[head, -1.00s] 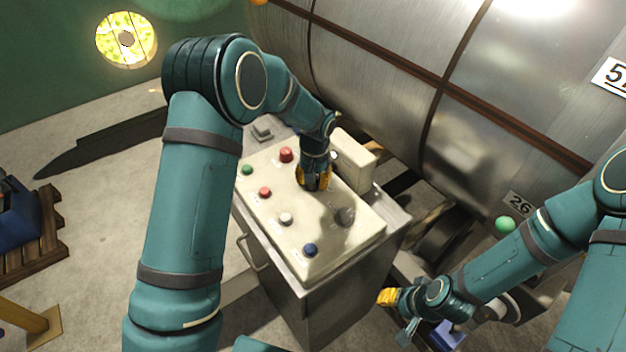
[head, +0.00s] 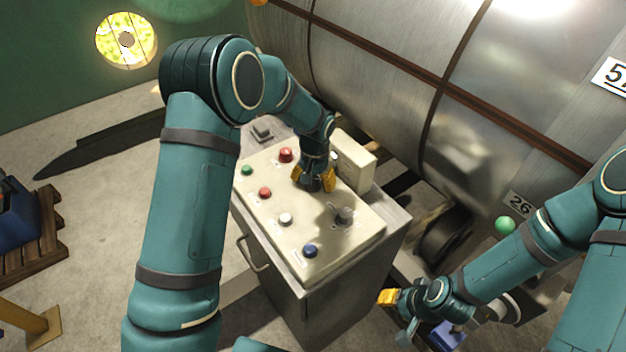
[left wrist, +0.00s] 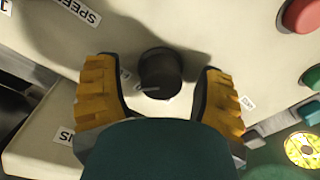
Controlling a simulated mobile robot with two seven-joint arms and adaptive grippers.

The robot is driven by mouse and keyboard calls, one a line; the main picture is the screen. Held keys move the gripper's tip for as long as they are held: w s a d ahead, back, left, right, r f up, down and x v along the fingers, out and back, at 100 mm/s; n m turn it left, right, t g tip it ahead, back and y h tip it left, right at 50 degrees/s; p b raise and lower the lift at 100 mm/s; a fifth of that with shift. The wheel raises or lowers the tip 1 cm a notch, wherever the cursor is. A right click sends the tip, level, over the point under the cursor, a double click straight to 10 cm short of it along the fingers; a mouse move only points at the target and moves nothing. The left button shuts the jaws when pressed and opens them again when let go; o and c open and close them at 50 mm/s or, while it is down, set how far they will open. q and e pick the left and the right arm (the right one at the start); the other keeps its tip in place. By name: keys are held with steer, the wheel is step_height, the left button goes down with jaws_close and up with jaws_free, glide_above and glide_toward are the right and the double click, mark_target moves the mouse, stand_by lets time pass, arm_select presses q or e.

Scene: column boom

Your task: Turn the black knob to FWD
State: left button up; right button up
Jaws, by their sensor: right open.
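The black knob (left wrist: 160,75) stands on the cream control panel (head: 262,207). In the left wrist view it lies between the two yellow fingers of my left gripper (left wrist: 158,92), with a gap on each side. A pale pointer mark shows near its lower edge. Small labels lie around it; I cannot read FWD on them. In the head view my left gripper (head: 313,180) is open at the panel's upper middle, over the knob (head: 312,184), which it partly hides. My right gripper (head: 396,313) is open and away from the panel, at the lower right.
Red (head: 286,155), green (head: 247,170), white (head: 286,219) and blue (head: 310,250) buttons are on the panel. A cream box (head: 353,162) stands behind my left gripper. A large metal drum (head: 390,60) fills the back.

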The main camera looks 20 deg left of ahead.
mark_target(315, 179)
arm_select(q)
step_height(315, 179, up, 12)
steer(key=shift+d, duration=0.25)
stand_by(0.4)
stand_by(0.3)
